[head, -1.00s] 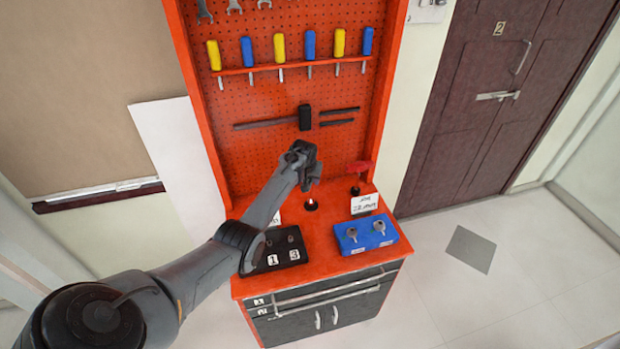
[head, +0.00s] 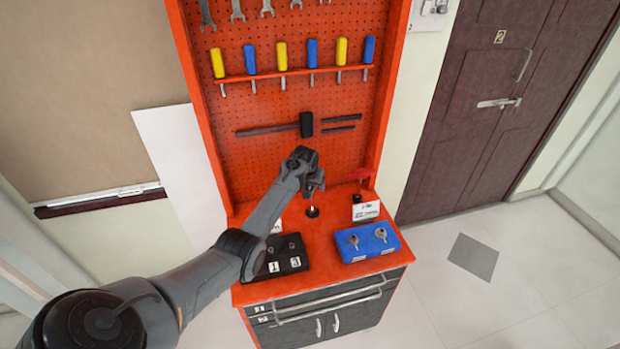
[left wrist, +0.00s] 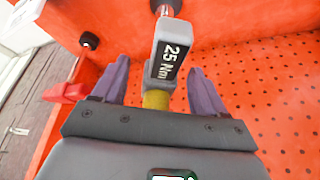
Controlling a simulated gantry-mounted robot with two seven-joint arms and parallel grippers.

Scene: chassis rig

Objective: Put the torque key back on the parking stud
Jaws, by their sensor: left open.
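The torque key (left wrist: 168,62) shows in the left wrist view, with a grey body marked "25 Nm", a yellow part near the gripper and a metal shaft at the far end. My left gripper (left wrist: 160,88) is open, with one purple finger on each side of the key and gaps visible between. In the head view my left gripper (head: 313,186) is above a small dark round base (head: 312,212) on the red bench top. A short pale piece shows between them. Whether the key is seated on a stud is hard to tell. My right gripper is not in view.
A red-headed tool (head: 359,174) stands on a dark base to the right, behind a white card (head: 366,211). A blue block (head: 352,254) with two keys and a black block (head: 292,263) marked 1 and 3 lie at the front. The pegboard (head: 270,100) rises behind.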

